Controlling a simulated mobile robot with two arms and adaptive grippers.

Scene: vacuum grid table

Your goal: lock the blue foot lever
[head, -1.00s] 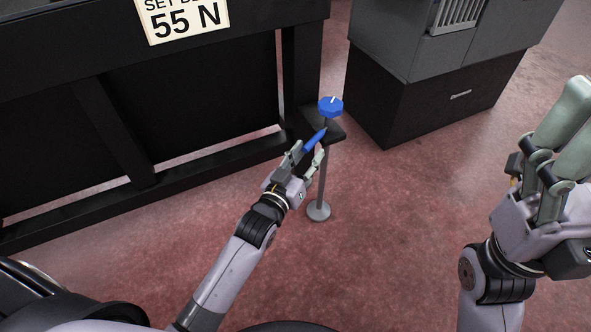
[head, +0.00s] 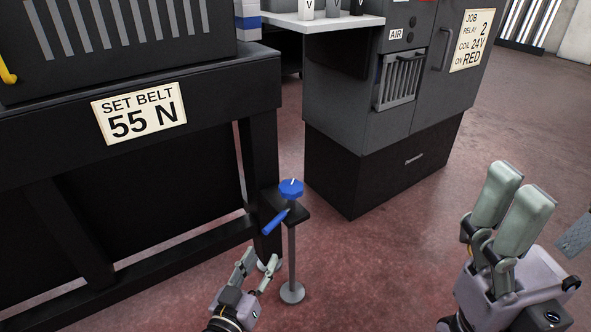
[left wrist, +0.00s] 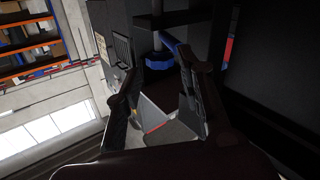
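The blue lever (head: 275,222) sticks out, slanting down to the front left, from a small dark plate on a thin grey post. A blue knob (head: 291,188) with a white mark tops the post. My left gripper (head: 257,264) is open and empty, in front of and below the lever's free end, with a gap between them. The left wrist view shows the blue knob (left wrist: 159,62) and part of the lever (left wrist: 169,41) beyond the spread fingers. My right gripper (head: 516,195) is raised at the right, far from the lever; its finger gap is unclear.
A black bench frame (head: 262,140) with a "SET BELT 55 N" sign (head: 139,112) stands left of and behind the post. A dark grey cabinet (head: 375,150) stands behind to the right. The post's round foot (head: 292,293) rests on open reddish floor.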

